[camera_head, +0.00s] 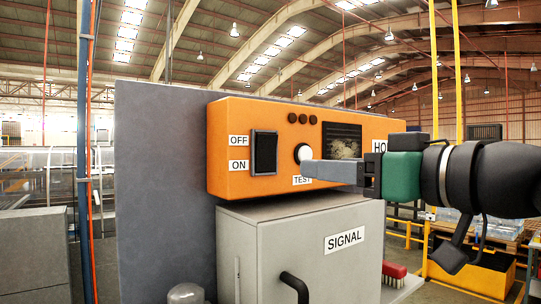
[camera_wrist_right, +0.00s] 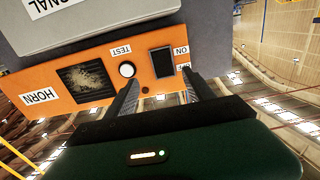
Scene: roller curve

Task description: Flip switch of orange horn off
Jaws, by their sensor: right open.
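The orange horn box (camera_head: 230,180) is mounted on a grey panel, with a black rocker switch (camera_head: 264,152) between the OFF label above and the ON label below. I cannot tell which way the rocker is tilted. The white TEST button (camera_head: 303,153) is right of the switch. My right gripper (camera_head: 306,168) reaches in from the right, its fingertips by the TEST button. In the wrist view its two fingers are apart and empty (camera_wrist_right: 160,88), pointing at the box face, with the switch (camera_wrist_right: 162,62) showing between and beyond them. My left gripper is out of view.
A grey SIGNAL cabinet (camera_head: 255,255) with a black handle (camera_head: 294,287) stands directly below the horn box. A red brush (camera_head: 395,269) lies right of the cabinet. The grey panel (camera_head: 160,190) extends left of the box. Space in front of the switch looks clear.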

